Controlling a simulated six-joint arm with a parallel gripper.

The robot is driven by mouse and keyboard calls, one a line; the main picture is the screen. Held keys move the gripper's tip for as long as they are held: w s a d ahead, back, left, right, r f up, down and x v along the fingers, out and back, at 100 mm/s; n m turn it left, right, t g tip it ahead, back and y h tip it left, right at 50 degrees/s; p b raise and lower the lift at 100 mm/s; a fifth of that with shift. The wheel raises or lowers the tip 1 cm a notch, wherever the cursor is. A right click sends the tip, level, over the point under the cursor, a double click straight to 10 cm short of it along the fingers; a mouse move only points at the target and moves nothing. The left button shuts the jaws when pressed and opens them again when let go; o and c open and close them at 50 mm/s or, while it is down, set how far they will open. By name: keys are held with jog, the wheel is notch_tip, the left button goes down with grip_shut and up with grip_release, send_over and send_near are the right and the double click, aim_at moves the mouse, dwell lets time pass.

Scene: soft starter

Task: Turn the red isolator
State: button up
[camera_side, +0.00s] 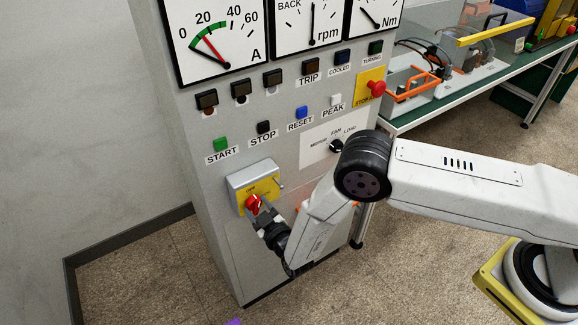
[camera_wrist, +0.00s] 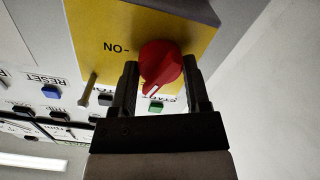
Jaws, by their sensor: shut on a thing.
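The red isolator (camera_side: 252,203) is a round red knob on a yellow plate (camera_side: 270,186), fixed to a grey box low on the front of the cabinet. In the wrist view the red isolator (camera_wrist: 160,64) sits between the two black fingers of my gripper (camera_wrist: 161,85). A white mark on the knob points down and to the left in that view. An "ON" label shows on the plate to the left of the knob. In the side view my gripper (camera_side: 262,217) reaches the knob from the lower right and is shut on it.
Above the isolator are the green START button (camera_side: 220,144), the black STOP button (camera_side: 263,127) and the blue RESET button (camera_side: 301,112). A red emergency stop (camera_side: 376,88) is at the upper right. A small metal pin (camera_wrist: 88,90) sticks out beside the plate. A bench stands to the right.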

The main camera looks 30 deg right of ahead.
jog(key=shift+n, duration=1.6)
jog(key=o, duration=1.3)
jog(key=shift+s, duration=0.1)
jog(key=s, duration=0.7)
jog(key=shift+s, duration=0.35)
jog(key=shift+w, duration=0.1)
